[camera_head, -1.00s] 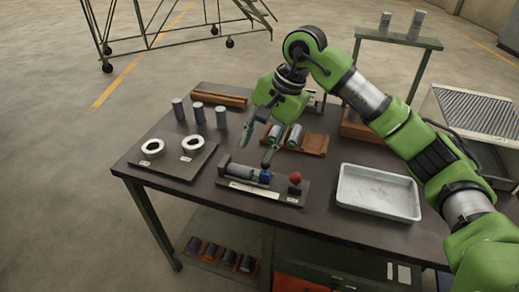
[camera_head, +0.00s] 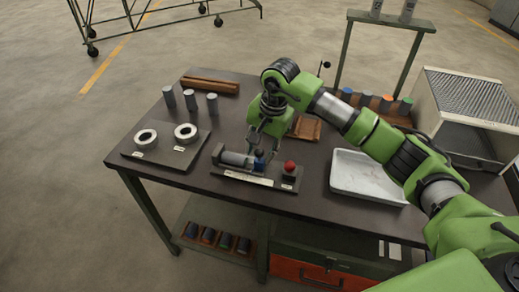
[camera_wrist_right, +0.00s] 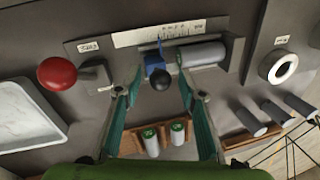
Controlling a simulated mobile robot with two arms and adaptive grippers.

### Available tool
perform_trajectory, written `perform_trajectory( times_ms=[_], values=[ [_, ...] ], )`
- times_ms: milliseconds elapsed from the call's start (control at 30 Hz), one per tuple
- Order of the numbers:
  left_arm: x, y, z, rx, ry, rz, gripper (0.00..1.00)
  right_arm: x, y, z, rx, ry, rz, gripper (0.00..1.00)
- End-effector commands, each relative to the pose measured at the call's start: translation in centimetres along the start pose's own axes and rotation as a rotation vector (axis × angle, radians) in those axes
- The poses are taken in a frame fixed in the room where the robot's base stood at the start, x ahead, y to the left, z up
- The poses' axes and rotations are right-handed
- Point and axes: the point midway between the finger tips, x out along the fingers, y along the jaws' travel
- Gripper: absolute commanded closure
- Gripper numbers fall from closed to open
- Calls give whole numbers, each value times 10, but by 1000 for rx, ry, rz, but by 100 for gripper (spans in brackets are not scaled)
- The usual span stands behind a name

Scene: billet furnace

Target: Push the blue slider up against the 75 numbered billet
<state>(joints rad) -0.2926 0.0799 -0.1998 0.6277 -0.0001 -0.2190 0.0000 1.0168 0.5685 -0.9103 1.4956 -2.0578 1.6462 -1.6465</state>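The blue slider (camera_head: 259,161) sits on a dark measuring fixture (camera_head: 285,185) at the table's front. It also shows in the right wrist view (camera_wrist_right: 154,66), with a dark ball knob (camera_wrist_right: 161,80). A grey billet (camera_head: 235,159) lies in the fixture to the slider's left in the head view; it also shows in the wrist view (camera_wrist_right: 203,53). I cannot read its number or tell whether the slider touches it. My right gripper (camera_wrist_right: 160,93) is open, its fingers apart on either side of the knob. In the head view, the right gripper (camera_head: 263,148) is over the slider. My left gripper is not in view.
A red ball knob (camera_head: 290,167) stands on the fixture's right end. A plate with two white rings (camera_head: 186,132) is at left, with three upright billets (camera_head: 190,98) behind. A metal tray (camera_head: 365,180) is at right. A brown holder (camera_head: 304,128) lies behind the gripper.

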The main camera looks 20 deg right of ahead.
Motion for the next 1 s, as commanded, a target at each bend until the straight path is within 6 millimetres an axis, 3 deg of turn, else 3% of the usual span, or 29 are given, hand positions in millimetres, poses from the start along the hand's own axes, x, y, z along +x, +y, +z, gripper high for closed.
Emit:
perform_trajectory(
  times_ms=[400, 567, 733, 1000],
  values=[
    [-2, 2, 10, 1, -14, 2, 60, 10, 0, 0, 1, 1, 0, 63],
    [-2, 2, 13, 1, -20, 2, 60, 10, 0, 0, 1, 1, -1, 100],
    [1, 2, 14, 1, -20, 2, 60, 11, -4, 0, 0, 1, -5, 100],
    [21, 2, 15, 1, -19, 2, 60, 16, -30, 5, 1, 2, -9, 100]
  ],
)
